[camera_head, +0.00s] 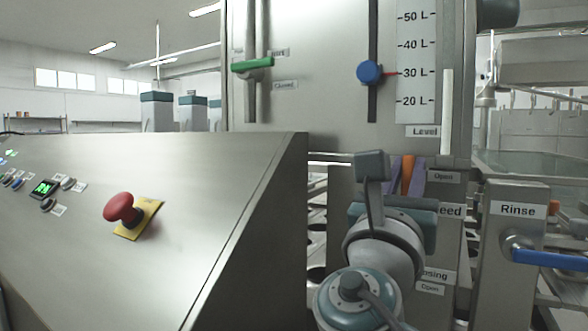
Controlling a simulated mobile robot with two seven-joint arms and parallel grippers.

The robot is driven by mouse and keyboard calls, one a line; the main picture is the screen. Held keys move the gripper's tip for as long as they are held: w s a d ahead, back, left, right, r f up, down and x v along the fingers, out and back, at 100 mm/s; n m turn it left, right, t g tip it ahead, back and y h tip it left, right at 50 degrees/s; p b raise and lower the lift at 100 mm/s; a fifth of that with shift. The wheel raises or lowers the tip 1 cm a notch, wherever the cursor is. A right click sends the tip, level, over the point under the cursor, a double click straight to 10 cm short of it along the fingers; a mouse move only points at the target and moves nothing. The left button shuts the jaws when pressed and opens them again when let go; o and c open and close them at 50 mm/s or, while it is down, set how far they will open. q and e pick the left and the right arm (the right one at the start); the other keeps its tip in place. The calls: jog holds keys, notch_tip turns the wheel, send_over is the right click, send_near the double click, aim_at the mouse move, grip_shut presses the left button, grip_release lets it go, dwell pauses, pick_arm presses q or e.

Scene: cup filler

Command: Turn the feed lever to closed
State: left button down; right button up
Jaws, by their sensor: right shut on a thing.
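The feed lever (408,167) is an orange handle on the panel whose label reads "eed", its first letter hidden by my arm. It points up, to the left of the upper "Open" label (444,177). My right gripper (406,176) has its purple fingers on both sides of the handle and is shut on it. My right wrist and arm cover the lever's lower part and much of the panel. My left gripper is not in view.
A blue lever (548,258) sits on the Rinse panel (518,226) at the right. A sloped control console (180,200) with a red button (121,208) fills the left. Above are a green lever (252,65) and a blue level knob (370,72).

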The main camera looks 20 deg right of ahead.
grip_shut()
dwell(0.4)
jog(key=shift+d, duration=0.1)
dwell(0.5)
